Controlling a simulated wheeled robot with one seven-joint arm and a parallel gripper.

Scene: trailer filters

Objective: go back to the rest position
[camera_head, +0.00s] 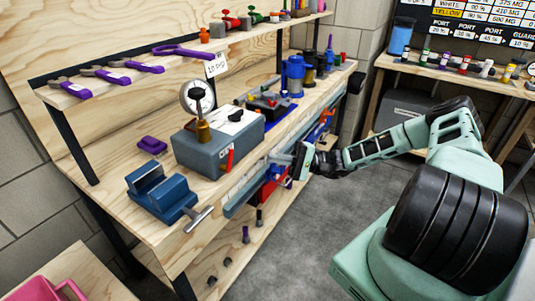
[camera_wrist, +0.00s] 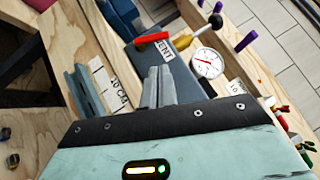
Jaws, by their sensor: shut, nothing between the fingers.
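My gripper (camera_head: 298,158) is at the front edge of the wooden workbench (camera_head: 130,212), at the end of my outstretched green arm. In the wrist view my gripper (camera_wrist: 158,72) shows its two grey fingers together, with nothing between them. A grey-blue box with a gauge (camera_head: 205,152) stands on the bench to the left of my gripper. The box also shows just beyond the fingertips in the wrist view (camera_wrist: 190,85). I cannot tell whether the fingers touch anything.
A blue vise (camera_head: 160,192) with a protruding handle sits at the bench's near end. Another bench (camera_head: 440,72) stands at the back right. Grey floor (camera_head: 300,235) is clear between the bench and my base.

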